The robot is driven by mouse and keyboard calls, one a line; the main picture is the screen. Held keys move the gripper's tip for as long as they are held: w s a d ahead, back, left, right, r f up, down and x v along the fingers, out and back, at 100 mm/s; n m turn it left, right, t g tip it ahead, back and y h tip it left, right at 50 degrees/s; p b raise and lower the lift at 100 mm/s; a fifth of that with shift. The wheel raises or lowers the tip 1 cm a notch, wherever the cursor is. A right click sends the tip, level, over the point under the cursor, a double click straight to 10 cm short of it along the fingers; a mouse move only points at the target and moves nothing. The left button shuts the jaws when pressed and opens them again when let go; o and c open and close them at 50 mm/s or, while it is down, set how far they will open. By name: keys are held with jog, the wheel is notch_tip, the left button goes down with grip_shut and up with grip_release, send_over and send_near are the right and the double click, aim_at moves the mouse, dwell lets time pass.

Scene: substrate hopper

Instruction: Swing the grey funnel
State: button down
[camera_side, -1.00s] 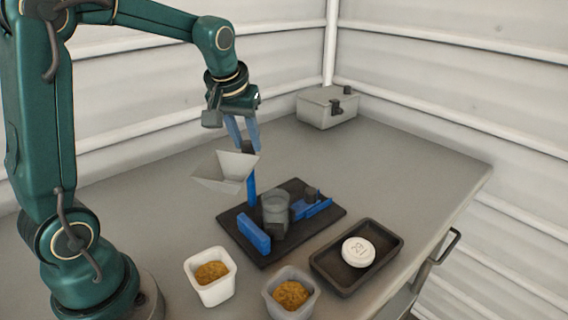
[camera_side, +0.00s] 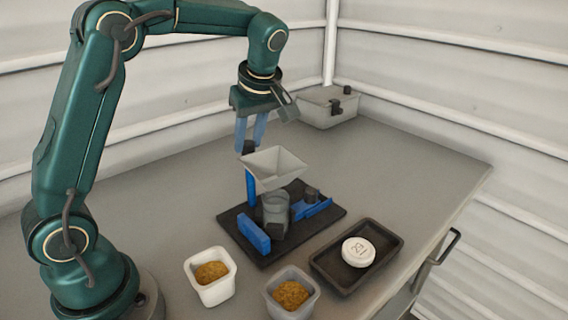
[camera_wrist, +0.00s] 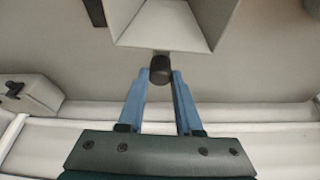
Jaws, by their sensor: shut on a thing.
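The grey funnel (camera_side: 277,166) is a square, open-topped hopper on a blue post (camera_side: 251,186). It now sits above the clear jar (camera_side: 276,212) on the dark base plate (camera_side: 232,222). My gripper (camera_side: 249,149) is shut on the dark knob at the back of the funnel. In the wrist view the gripper's blue fingers (camera_wrist: 160,76) flank the black knob (camera_wrist: 160,68), with the funnel (camera_wrist: 165,25) just beyond. The funnel partly covers the jar's rear and the post's top. I cannot tell whether its spout is exactly centred over the jar.
A white tub (camera_side: 211,292) and a grey tub (camera_side: 292,306), both with brown grain, stand in front. A dark tray (camera_side: 392,245) holds a white round lid (camera_side: 358,251). Blue clamp parts (camera_side: 253,235) stand on the plate.

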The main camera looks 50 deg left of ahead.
jog(key=shift+w+n, duration=0.15)
jog(key=shift+n, duration=0.35)
jog(key=shift+g, duration=0.3)
jog(key=c, duration=0.6)
grip_release()
jog(key=shift+r, duration=0.1)
jog(key=shift+v, duration=2.5)
